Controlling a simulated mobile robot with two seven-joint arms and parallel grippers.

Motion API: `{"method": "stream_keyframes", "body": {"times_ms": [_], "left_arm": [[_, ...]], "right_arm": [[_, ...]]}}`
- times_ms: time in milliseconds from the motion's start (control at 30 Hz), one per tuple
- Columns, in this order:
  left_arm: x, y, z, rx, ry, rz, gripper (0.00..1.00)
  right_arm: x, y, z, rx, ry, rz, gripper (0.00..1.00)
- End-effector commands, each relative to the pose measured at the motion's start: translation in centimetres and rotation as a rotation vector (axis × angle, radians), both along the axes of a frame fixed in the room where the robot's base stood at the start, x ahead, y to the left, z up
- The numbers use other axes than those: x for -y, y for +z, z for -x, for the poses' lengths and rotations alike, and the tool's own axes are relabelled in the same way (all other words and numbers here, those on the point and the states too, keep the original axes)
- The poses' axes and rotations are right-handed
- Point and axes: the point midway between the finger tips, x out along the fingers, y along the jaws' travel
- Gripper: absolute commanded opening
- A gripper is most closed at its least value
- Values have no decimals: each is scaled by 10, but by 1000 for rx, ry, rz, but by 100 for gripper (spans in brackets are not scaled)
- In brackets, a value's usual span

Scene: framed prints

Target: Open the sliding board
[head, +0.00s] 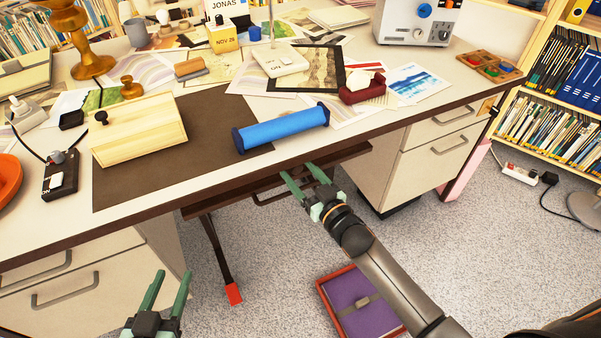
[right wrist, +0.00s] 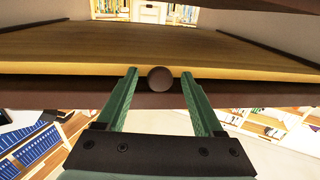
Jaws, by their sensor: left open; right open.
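The sliding board (right wrist: 90,42) is a flat wooden panel with a dark front edge under the desk top. Its small round dark knob (right wrist: 160,78) shows in the right wrist view. In the head view the dark board edge (head: 348,156) runs below the desk's front edge. My right gripper (head: 299,170) is open at that edge, with a finger on each side of the knob; I cannot tell whether they touch it. My left gripper (head: 172,274) is open and empty, low in front of the left drawers, away from the board.
Drawer units stand left and right (head: 420,150) below. A red tray with a purple item (head: 358,302) lies on the carpet under my right arm.

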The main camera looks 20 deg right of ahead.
Motion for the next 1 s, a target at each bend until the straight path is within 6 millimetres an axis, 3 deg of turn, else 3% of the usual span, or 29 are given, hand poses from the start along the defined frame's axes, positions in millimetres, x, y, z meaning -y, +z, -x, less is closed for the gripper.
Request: {"method": "stream_keyframes", "body": {"times_ms": [100, 700, 1000], "left_arm": [[0, 0, 0, 0, 0, 0, 50], [0, 0, 0, -1, 0, 0, 50], [0, 0, 0, -2, 0, 0, 50]], "right_arm": [[0, 0, 0, 0, 0, 0, 68], [0, 0, 0, 0, 0, 0, 0], [0, 0, 0, 0, 0, 0, 0]]}}
